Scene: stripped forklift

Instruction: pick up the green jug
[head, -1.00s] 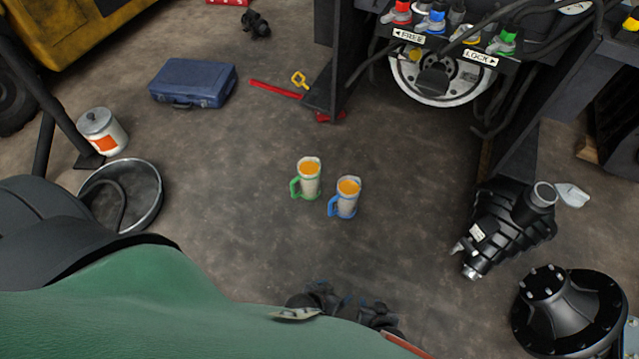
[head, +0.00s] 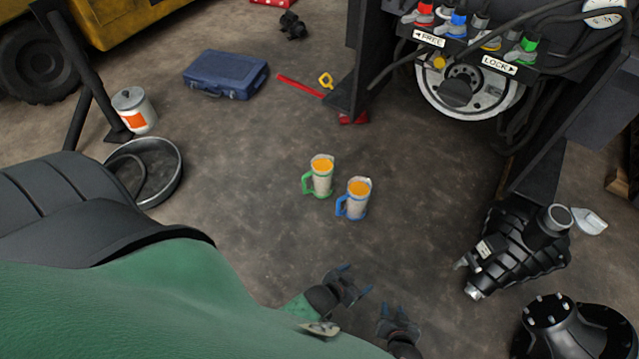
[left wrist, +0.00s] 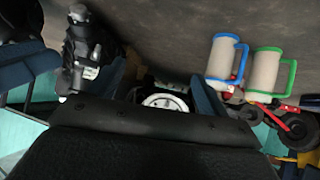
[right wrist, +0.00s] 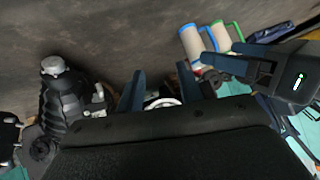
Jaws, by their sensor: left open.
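The green jug (head: 321,177), pale with a green handle and rim and orange contents, stands upright on the floor. It also shows in the left wrist view (left wrist: 266,72) and the right wrist view (right wrist: 221,37). A similar blue jug (head: 357,198) stands close beside it, to its right and nearer me. My left gripper (head: 358,277) is open and empty, nearer me than both jugs and apart from them. My right gripper (head: 395,309) is lower right of it, its fingers (right wrist: 160,88) apart with nothing between them.
Floor between my grippers and the jugs is clear. A black machine part (head: 515,250) lies at right. The forklift frame with its hose panel (head: 470,40) stands behind right.

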